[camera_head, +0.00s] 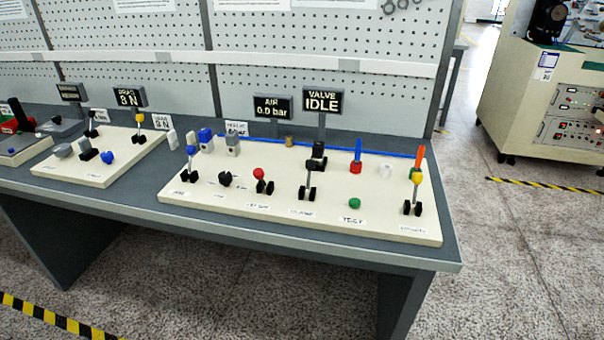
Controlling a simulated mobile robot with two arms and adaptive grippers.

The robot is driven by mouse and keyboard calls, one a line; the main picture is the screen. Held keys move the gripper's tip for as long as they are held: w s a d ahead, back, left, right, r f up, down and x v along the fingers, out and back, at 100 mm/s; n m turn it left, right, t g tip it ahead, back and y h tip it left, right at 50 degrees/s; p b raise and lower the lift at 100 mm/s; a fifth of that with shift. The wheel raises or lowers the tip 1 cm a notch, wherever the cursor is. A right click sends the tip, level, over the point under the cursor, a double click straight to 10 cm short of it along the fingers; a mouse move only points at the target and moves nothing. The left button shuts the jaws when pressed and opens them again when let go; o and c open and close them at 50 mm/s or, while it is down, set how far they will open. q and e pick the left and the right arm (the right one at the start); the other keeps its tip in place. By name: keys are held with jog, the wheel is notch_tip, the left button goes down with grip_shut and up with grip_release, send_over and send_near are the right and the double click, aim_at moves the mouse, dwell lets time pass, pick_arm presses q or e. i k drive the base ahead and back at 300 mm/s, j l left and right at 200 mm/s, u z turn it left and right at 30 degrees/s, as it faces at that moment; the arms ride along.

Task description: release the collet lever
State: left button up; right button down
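Neither of my grippers is in view. No label that I can read says collet, so I cannot tell which lever is the collet lever. On the left cream board (135,155) stand a lever with a yellow knob (139,119) and a lever with a black knob (92,118). On the right cream board (290,225) stand a blue-knob lever (191,151), a red-knob lever (259,174), a black-knob lever (315,164) and a yellow-knob lever (417,178). All these levers look roughly upright. Their small labels are mostly too blurred to read.
Both boards lie on a dark workbench (450,240) before a pegboard wall (330,85). Displays read "VALVE IDLE" (322,100), "AIR 0.0 bar" (272,107) and "DRAG 3 N" (129,97). A cream cabinet (515,105) stands right. The floor before the bench is clear.

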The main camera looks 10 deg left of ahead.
aim_at(417, 179)
jog(key=i+j, duration=0.1)
jog(key=j, duration=0.4)
jog(key=i+j+z, duration=0.1)
jog(key=j, duration=0.4)
jog(key=i+j, duration=0.1)
jog(key=j, duration=0.4)
